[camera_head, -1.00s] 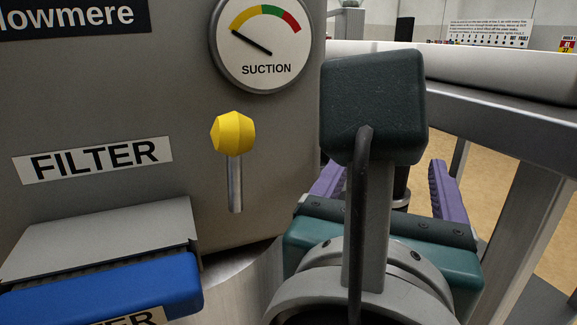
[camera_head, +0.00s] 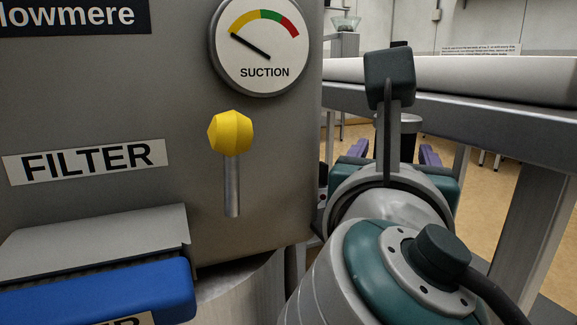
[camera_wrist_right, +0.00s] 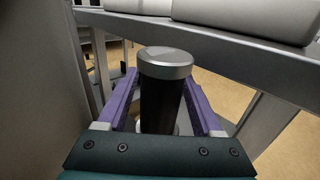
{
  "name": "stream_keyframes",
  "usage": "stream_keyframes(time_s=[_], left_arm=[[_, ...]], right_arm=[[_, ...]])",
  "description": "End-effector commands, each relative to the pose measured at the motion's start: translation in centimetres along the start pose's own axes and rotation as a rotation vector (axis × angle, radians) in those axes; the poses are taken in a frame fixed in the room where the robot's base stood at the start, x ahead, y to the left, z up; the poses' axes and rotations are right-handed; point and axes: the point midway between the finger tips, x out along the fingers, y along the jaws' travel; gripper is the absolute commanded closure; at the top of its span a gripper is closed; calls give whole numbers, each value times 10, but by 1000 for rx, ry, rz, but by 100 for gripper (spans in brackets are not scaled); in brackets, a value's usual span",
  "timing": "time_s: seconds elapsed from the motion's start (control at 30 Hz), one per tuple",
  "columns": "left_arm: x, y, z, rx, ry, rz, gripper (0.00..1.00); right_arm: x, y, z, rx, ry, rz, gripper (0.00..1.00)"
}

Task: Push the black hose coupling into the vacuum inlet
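A black upright cylinder with a silver-grey cap, seemingly the hose coupling (camera_wrist_right: 160,105), stands between the purple fingers of my right gripper (camera_wrist_right: 161,88) in the right wrist view. Gaps show between the fingers and the cylinder, so the gripper looks open around it. In the head view the cylinder (camera_head: 408,148) and my right gripper (camera_head: 396,152) are partly hidden behind my right arm, beyond the grey machine's right edge. No vacuum inlet can be made out; a small dark part (camera_head: 322,186) shows at the machine's side edge. My left gripper is not in view.
The grey machine (camera_head: 280,150) fills the left, with a suction gauge (camera_head: 264,44), a yellow-knobbed lever (camera_head: 230,133) and a blue filter drawer (camera_head: 100,290). A metal frame with a pale roller (camera_head: 480,82) runs along the right. Tan floor shows beneath it.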

Motion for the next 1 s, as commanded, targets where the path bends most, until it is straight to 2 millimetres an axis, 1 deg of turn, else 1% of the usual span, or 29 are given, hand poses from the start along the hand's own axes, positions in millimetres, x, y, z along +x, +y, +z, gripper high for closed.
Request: stream_keyframes(time_s=[0.03,0.07,0.57,1.0], left_arm=[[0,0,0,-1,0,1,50],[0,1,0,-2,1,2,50],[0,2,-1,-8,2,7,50],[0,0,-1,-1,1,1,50]], right_arm=[[0,0,0,0,0,0,40],[0,0,0,0,0,0,43],[0,0,0,1,0,0,99],[0,0,1,2,-1,0,100]])
